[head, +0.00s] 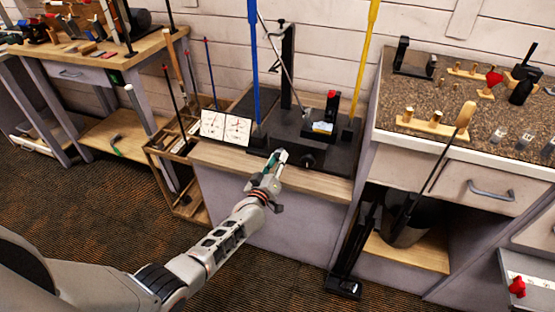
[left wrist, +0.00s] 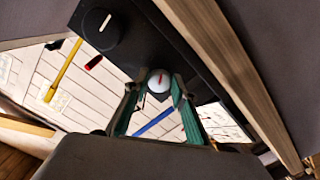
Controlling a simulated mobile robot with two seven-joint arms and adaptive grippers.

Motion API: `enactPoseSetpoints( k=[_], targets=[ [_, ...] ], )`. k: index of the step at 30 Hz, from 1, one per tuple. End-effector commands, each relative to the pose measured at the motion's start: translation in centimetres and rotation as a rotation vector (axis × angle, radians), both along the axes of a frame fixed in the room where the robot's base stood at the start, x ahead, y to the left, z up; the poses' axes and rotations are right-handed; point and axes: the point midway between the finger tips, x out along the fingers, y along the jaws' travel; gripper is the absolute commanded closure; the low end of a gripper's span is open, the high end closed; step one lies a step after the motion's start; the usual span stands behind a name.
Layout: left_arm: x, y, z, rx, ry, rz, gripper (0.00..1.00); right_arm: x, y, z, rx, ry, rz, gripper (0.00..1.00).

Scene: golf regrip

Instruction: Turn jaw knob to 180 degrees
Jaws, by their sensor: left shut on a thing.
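A black machine (head: 290,133) stands on the wooden bench top, with knobs on its front. In the left wrist view, a round pale knob (left wrist: 159,80) with a red mark sits between my left fingertips. My left gripper (head: 279,157) is shut on this knob, with a green-padded finger on each side. In the head view the gripper hides the knob. A larger black knob (left wrist: 102,27) with a white line is apart from the gripper; it also shows in the head view (head: 308,162). Which knob is the jaw knob is not labelled legibly. My right gripper is not in view.
Two dial cards (head: 226,127) stand left of the machine. A blue shaft (head: 254,65) and a yellow shaft (head: 365,60) rise beside it. A speckled-top counter (head: 455,115) stands at the right, with a golf club (head: 445,145) leaning in front.

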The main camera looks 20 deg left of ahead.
Motion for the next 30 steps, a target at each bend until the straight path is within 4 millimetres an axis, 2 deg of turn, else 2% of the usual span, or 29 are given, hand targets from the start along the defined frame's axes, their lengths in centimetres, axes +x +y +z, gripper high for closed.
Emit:
enactPoseSetpoints(
  k=[15,30],
  targets=[
    [0.05,0.17,0.04,0.432,-0.017,0.001,0.96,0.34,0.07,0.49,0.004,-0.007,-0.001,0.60],
    [0.07,0.22,0.07,0.591,-0.022,0.001,0.96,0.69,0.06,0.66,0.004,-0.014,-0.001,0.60]
  ],
)
